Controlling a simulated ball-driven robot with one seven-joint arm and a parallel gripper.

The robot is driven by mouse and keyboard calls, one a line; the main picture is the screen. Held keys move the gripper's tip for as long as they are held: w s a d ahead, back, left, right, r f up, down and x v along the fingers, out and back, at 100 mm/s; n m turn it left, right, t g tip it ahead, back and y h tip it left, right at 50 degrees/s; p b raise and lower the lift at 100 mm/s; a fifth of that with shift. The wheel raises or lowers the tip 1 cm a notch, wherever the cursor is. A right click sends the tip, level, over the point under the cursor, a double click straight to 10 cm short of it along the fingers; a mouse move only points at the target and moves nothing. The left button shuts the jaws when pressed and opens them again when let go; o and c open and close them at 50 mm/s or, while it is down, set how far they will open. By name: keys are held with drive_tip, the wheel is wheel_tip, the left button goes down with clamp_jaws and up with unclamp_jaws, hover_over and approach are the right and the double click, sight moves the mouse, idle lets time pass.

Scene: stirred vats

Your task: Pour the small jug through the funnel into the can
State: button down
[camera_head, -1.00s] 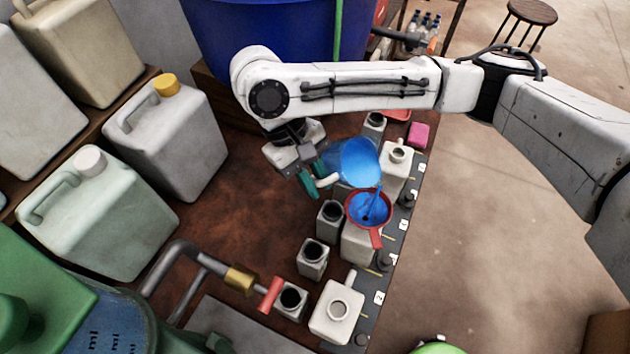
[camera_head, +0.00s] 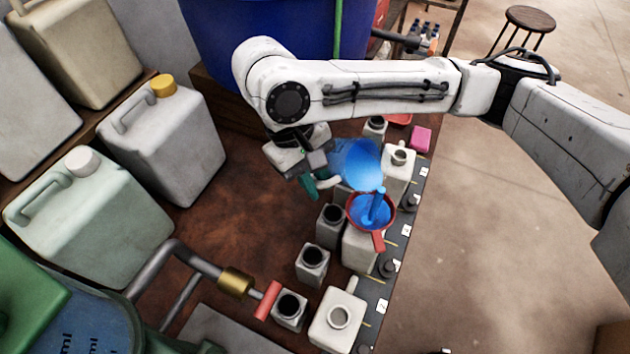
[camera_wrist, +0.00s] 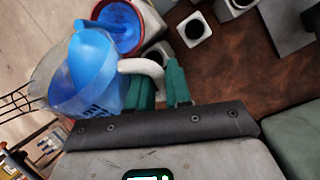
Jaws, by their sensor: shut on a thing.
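My gripper (camera_head: 318,182) is shut on the pale handle of the small jug (camera_head: 352,158), also seen in the wrist view, where green fingers (camera_wrist: 172,82) close on the handle. The jug (camera_wrist: 92,85) is clear with blue liquid inside and is tilted toward the red funnel (camera_head: 382,231). A blue stream runs from its lip into the funnel, and blue liquid pools in the bowl. The funnel sits on top of a pale can (camera_head: 358,250); its spout is hidden. In the wrist view the funnel (camera_wrist: 137,15) shows behind the jug.
Several open-topped containers stand around the can, such as a small grey one (camera_head: 329,228) left of it. A pale can (camera_head: 398,165) stands behind and another (camera_head: 337,315) in front. A red-handled tap (camera_head: 268,300) is at front left. Large canisters (camera_head: 162,145) line the left side.

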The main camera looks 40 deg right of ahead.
drive_tip(key=shift+s+f+t+b, duration=0.15)
drive_tip(key=shift+t+b, duration=0.55)
drive_tip(key=shift+b, duration=0.6)
